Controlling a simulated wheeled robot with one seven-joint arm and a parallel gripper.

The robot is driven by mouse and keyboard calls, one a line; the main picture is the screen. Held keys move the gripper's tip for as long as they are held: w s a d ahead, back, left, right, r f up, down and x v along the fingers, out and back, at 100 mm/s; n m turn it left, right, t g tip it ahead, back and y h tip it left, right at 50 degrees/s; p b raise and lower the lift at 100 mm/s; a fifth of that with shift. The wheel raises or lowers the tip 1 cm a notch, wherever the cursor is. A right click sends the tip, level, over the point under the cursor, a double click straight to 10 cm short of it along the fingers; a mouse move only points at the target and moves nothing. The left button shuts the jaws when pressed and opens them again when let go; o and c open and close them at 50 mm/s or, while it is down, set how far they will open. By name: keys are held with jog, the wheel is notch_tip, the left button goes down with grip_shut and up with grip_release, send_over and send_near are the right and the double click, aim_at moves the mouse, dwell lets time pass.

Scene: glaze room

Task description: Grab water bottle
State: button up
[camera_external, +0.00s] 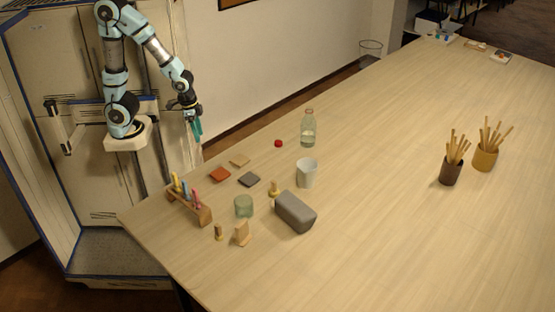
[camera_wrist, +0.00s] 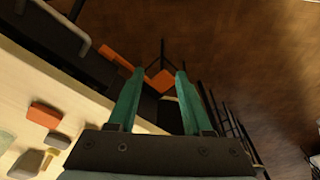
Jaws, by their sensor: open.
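A clear water bottle (camera_external: 308,130) stands upright on the long wooden table, with clear liquid in its lower part. I cannot make it out in the wrist view. My gripper (camera_external: 198,130) hangs beyond the table's left edge, well to the left of the bottle and apart from it. In the wrist view its two green fingers (camera_wrist: 159,85) are spread with nothing between them.
A red cap-like piece (camera_external: 278,143) and a white cup (camera_external: 306,173) are near the bottle. A grey case (camera_external: 295,211), a green glass (camera_external: 243,206), tiles and a wooden tool rack (camera_external: 190,205) stand nearer. Stick-filled pots (camera_external: 451,172) stand right. The table centre is clear.

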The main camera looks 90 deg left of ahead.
jog(key=o, duration=0.8)
